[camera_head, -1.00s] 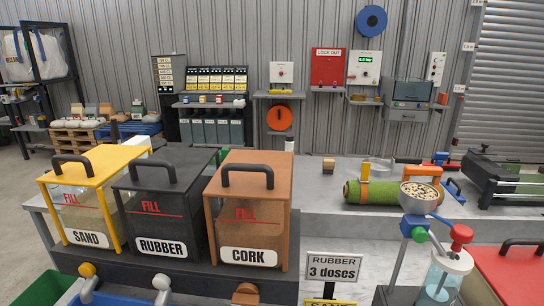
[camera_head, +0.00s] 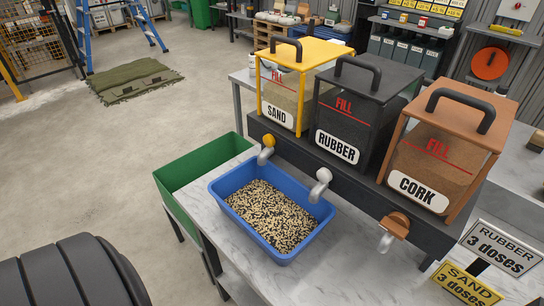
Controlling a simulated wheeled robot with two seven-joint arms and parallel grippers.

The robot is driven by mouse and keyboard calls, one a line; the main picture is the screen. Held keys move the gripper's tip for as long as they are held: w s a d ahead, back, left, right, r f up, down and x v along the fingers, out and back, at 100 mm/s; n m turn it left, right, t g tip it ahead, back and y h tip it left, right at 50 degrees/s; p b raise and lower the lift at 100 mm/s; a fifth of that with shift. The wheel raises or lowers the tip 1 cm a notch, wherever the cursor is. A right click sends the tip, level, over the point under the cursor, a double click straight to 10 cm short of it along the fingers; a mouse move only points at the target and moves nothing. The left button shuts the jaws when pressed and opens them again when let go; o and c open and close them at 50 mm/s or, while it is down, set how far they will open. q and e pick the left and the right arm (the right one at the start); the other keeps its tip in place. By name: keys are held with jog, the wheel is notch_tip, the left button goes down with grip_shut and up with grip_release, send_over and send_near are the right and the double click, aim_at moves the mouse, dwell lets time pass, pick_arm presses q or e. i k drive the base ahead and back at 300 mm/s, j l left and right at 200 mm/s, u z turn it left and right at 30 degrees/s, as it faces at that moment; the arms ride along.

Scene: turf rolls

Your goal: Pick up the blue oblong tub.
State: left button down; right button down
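The blue oblong tub (camera_head: 222,186) sits on the pale marbled table top, below the spouts of the sand and rubber bins. It is filled with a mix of black and tan granules (camera_head: 270,215). Its whole rim is visible and nothing covers it. Neither of my grippers shows in the head view.
The sand bin (camera_head: 287,90), rubber bin (camera_head: 345,125) and cork bin (camera_head: 435,160) stand behind the tub, their spouts overhanging the table. A green bin (camera_head: 185,168) adjoins the table's left edge. Dose signs (camera_head: 500,250) stand at lower right. A black ribbed object (camera_head: 70,275) is at lower left.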

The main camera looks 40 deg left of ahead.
aim_at(272, 207)
jog(key=u, duration=1.35)
jog(key=j+z, duration=0.1)
